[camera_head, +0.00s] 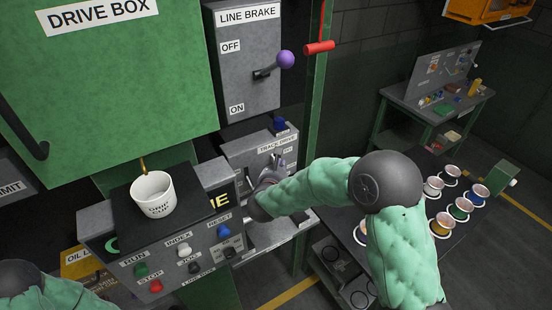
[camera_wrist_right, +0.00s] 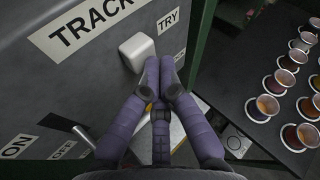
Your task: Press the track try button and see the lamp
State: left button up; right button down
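The grey track drive box (camera_head: 243,150) is on the machine below the line brake panel. In the right wrist view, a white block-shaped button (camera_wrist_right: 137,52) stands out from its face, between the TRACK label (camera_wrist_right: 88,27) and the TRY label (camera_wrist_right: 168,20). My right gripper (camera_wrist_right: 162,70) has its fingertips together, empty, just right of and below the white button. I cannot tell whether they touch it. In the head view my right gripper (camera_head: 275,165) is in front of the box and hides part of it. A dark blue dome (camera_head: 280,123) sits on the box top; I cannot tell whether it is lit. My left gripper is out of view.
A white cup (camera_head: 154,194) stands on the console (camera_head: 195,195) left of my right gripper. A line brake lever with a purple knob (camera_head: 285,60) is above. A green post (camera_head: 314,110) is close on the right. Several paint cups (camera_head: 461,208) stand on a dark table.

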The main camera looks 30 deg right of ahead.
jog(key=shift+w, duration=0.15)
dwell(0.5)
jog(key=shift+s+b, duration=0.6)
jog(key=shift+s, duration=0.3)
jog(key=s+b, duration=0.2)
jog(key=s, duration=0.4)
jog(key=shift+d, duration=0.25)
jog(key=shift+f, duration=0.1)
dwell(0.5)
